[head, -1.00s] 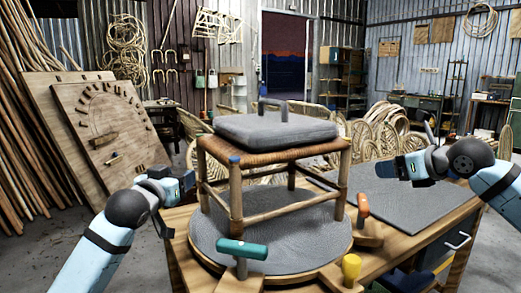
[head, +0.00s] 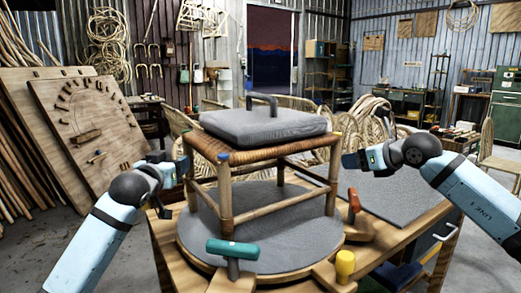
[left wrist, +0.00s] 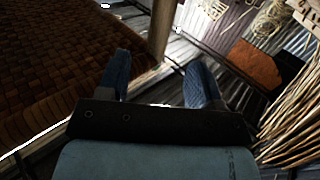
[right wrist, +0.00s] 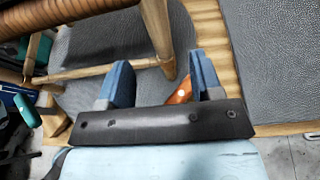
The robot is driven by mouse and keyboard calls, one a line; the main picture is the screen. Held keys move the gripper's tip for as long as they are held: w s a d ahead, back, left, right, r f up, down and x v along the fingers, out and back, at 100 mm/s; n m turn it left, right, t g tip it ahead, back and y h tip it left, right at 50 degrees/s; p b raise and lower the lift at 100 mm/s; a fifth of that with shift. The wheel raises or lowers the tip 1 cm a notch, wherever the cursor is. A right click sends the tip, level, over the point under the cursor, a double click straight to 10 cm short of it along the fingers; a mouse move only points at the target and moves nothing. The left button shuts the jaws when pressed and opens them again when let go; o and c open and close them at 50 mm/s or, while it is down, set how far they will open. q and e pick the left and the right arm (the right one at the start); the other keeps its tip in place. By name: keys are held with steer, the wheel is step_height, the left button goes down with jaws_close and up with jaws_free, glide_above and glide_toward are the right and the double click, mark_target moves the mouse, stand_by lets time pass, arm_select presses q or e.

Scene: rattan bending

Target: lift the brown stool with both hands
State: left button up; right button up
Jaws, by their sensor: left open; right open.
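The brown stool has a woven seat (head: 235,150) and wooden legs, and stands upright on a round grey turntable (head: 290,235). A grey pad (head: 262,124) with a dark handle lies on the seat. My left gripper (head: 184,168) is open beside the stool's left side, near a leg. In the left wrist view the seat's weave (left wrist: 50,60) fills the left, and a leg (left wrist: 162,28) shows past the fingertips. My right gripper (head: 348,161) is open beside the right side. In the right wrist view a leg (right wrist: 158,30) appears between the fingers; I cannot tell its depth.
A green-handled mallet (head: 232,250), a yellow-handled tool (head: 345,264) and an orange-handled tool (head: 354,205) stand around the turntable's front and right. A grey mat (head: 410,190) covers the bench on the right. Wooden boards (head: 85,130) lean at the left.

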mark_target(185, 153)
arm_select(q)
steer(key=w, duration=0.2)
steer(key=w+d, duration=0.1)
steer(key=w, duration=0.5)
steer(key=shift+d, duration=0.2)
arm_select(e)
steer(key=x, duration=0.8)
steer(key=shift+a, duration=0.1)
arm_select(q)
jaws_close()
arm_select(e)
jaws_close()
arm_select(q)
steer(key=shift+r, duration=0.2)
arm_select(e)
steer(key=shift+w+r, duration=0.1)
steer(key=shift+r, duration=0.1)
